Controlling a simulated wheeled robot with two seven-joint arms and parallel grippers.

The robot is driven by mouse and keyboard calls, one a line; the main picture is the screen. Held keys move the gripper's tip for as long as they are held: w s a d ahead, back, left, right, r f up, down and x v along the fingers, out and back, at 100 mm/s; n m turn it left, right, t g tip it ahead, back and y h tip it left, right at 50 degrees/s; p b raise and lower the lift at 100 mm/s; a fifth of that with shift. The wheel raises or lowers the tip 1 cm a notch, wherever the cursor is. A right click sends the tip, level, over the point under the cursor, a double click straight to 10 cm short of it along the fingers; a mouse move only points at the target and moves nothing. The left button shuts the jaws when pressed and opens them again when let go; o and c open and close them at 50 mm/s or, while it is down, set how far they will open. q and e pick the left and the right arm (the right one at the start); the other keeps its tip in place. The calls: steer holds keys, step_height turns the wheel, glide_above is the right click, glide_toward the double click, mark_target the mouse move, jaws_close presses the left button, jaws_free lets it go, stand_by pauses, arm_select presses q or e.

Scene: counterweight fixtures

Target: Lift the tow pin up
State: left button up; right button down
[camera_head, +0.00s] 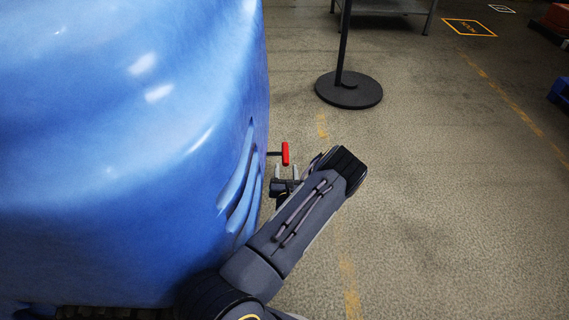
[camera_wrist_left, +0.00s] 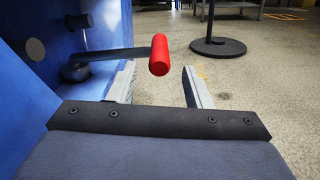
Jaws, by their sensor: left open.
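The tow pin has a red handle (camera_head: 285,153) on a dark rod that reaches out from the side of a large blue machine (camera_head: 120,130). In the left wrist view the red grip (camera_wrist_left: 159,54) is at the end of a grey bar (camera_wrist_left: 108,54), which joins a round grey base beside the blue body. My left gripper (camera_head: 286,172) is open, just below the red handle in the head view. In the left wrist view its two fingers (camera_wrist_left: 160,88) are apart, and the red grip appears between and beyond them. Contact cannot be seen. My right gripper is not in view.
A black post with a round base (camera_head: 349,90) stands on the floor behind the handle. A grey metal table (camera_head: 390,8) is at the back. The blue body is close on the left. The floor to the right is open.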

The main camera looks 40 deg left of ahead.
mark_target(286, 165)
arm_select(q)
steer(key=shift+b+x, duration=0.45)
steer(key=shift+x, duration=1.45)
jaws_close()
